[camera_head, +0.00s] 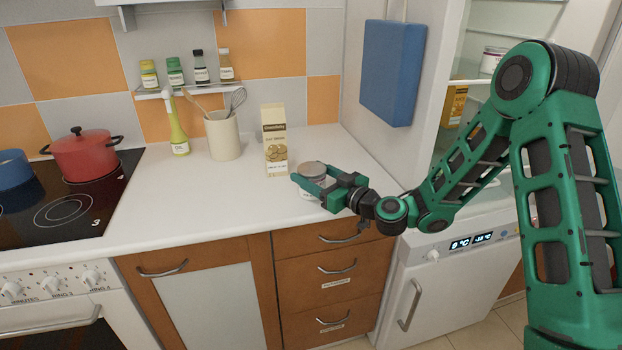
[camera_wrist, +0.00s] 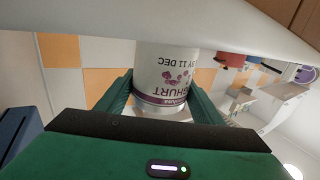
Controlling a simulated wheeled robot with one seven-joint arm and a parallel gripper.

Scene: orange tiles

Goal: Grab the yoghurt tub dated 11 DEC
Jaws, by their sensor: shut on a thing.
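The yoghurt tub (camera_head: 312,170) is white with a grey lid and is at the counter's right part, near the front edge. In the wrist view the tub (camera_wrist: 165,68) appears upside down, with purple berry pictures, a purple band and the print "BY 11 DEC". My gripper (camera_head: 322,188) is shut around the tub's sides; its green fingers (camera_wrist: 165,95) flank the tub in the wrist view. The tub looks upright. Whether its base touches the counter I cannot tell; the fingers hide part of it.
A cream carton (camera_head: 274,140) stands just behind the tub. A utensil crock (camera_head: 222,137) and an oil bottle (camera_head: 179,135) are further left. The fridge (camera_head: 476,110) stands open at right, with another white tub (camera_head: 492,60) on a shelf. The counter's front middle (camera_head: 190,205) is clear.

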